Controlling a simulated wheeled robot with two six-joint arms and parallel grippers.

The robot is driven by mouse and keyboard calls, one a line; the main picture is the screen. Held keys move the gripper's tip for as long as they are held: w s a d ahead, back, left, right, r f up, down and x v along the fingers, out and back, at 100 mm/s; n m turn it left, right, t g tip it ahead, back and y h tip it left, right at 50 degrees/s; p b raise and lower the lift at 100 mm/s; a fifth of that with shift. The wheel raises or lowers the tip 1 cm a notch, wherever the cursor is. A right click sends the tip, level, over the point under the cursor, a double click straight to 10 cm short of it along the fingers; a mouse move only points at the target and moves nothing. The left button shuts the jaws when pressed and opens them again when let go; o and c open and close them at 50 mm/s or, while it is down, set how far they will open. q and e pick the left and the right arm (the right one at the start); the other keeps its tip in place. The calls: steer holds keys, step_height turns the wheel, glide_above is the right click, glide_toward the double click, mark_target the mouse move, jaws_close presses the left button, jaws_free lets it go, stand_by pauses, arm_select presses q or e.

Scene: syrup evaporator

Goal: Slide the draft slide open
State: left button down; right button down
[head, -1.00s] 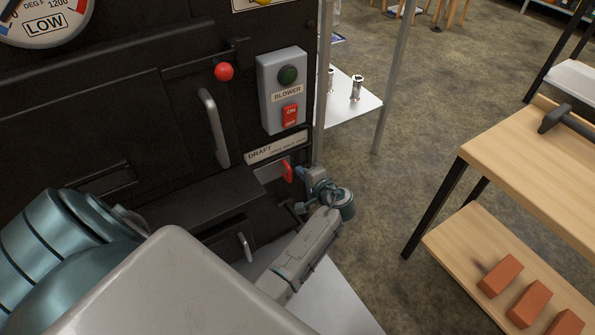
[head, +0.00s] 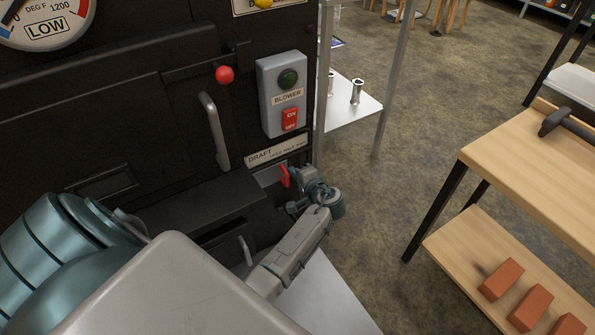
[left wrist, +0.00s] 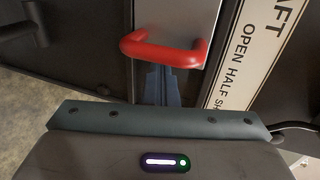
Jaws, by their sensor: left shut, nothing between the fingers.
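The draft slide is a pale metal plate (left wrist: 180,18) with a red loop handle (left wrist: 165,52), set in the black front of the evaporator. The red handle (head: 284,176) also shows in the head view, just below the DRAFT label (head: 277,150). My left gripper (head: 297,190) is at the right side of the handle. In the left wrist view its shut, empty fingers (left wrist: 161,82) point at the middle of the red bar. The bar meets or covers their tips, so I cannot tell whether they touch. My right gripper is not seen.
The grey BLOWER switch box (head: 282,95) is above the label. A red knob (head: 224,74) and a grey handle (head: 213,130) are on the black front to the left. A wooden bench (head: 540,170) with bricks (head: 501,279) on its lower shelf stands right, across open floor.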

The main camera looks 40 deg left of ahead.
arm_select(q)
steer(key=w+p+v, duration=0.1)
steer(key=p+v, duration=0.1)
steer(key=v, duration=0.7)
steer(key=shift+d+f, duration=0.35)
stand_by(0.3)
stand_by(0.4)
